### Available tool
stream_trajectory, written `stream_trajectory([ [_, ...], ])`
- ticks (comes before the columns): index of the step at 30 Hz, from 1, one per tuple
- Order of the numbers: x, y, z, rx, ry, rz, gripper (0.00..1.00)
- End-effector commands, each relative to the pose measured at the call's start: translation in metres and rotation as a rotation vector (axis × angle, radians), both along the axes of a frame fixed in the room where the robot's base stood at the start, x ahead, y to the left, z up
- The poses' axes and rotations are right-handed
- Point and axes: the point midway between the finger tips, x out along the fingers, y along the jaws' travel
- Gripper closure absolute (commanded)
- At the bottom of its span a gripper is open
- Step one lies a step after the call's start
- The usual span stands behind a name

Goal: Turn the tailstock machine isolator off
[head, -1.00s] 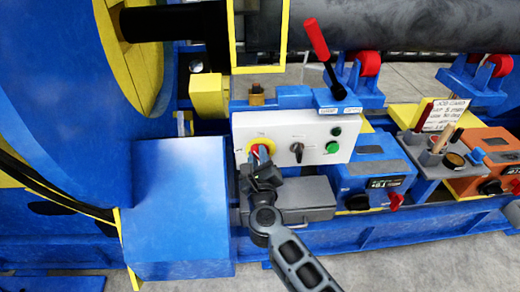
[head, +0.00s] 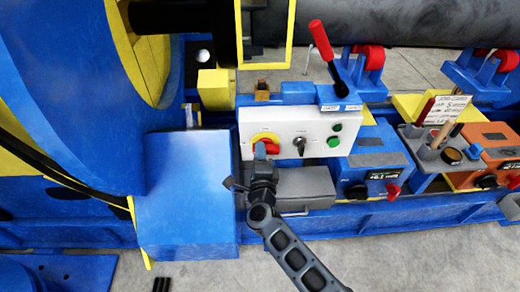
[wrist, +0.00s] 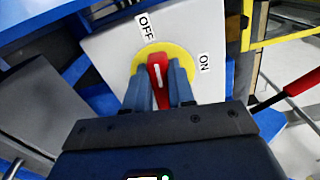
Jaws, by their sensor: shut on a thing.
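The isolator is a red rotary handle (wrist: 155,70) on a yellow disc (wrist: 180,52), on a white panel (wrist: 110,50). In the wrist view its white line runs up and slightly left, toward the OFF label (wrist: 145,26); the ON label (wrist: 204,62) lies to the right. My gripper (wrist: 160,88) has its two blue-grey fingers on either side of the handle, shut on it. In the head view the yellow disc (head: 265,136) and red handle (head: 273,148) show above my gripper (head: 260,156), which hides part of the handle.
The panel also carries a black selector (head: 299,144) and a green button (head: 334,142). A red-handled lever (head: 321,40) rises above its right end. A blue box (head: 184,190) stands close left of my gripper, and a grey box (head: 305,188) lies to its right.

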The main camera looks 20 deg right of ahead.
Motion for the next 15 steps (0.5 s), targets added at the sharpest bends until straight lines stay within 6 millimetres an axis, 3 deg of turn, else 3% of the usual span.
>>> stream_trajectory([
  [15, 0.0027, 0.0003, 0.0002, -0.131, 0.038, 0.000, 1.00],
])
